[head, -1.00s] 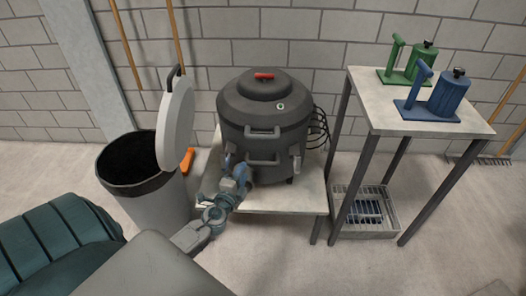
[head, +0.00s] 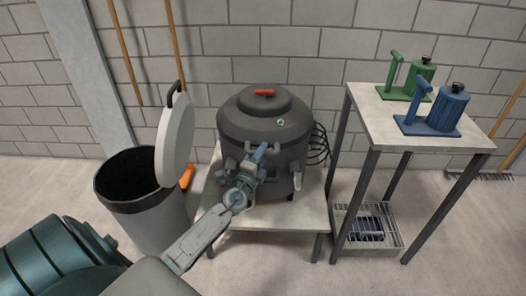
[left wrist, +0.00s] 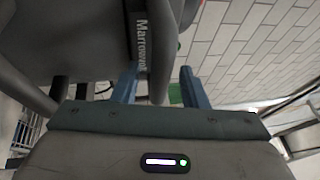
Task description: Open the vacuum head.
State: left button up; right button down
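The vacuum (head: 235,134) is a dark grey drum standing on a low table. Its domed head (head: 264,104) with a red top handle (head: 264,92) sits level on the drum. A latch (head: 297,180) shows at the right of the drum and another (head: 230,166) at the left. My left gripper (head: 259,153) is in front of the drum's middle and hides the front handle area. In the left wrist view its two blue fingers (left wrist: 160,88) stand apart, with a grey part of the vacuum (left wrist: 158,60) between or behind them; contact cannot be told. My right gripper is out of view.
A bin (head: 150,215) with its grey lid (head: 175,142) raised stands left of the low table (head: 290,217). A taller table (head: 400,135) at right holds a green (head: 420,75) and a blue (head: 440,110) device. A wire basket (head: 368,228) sits below it. Cables hang behind the vacuum.

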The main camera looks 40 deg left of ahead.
pick_arm(q)
jog(key=shift+w+a, duration=0.1)
jog(key=shift+w, duration=0.4)
grip_shut()
jog(key=shift+r, duration=0.1)
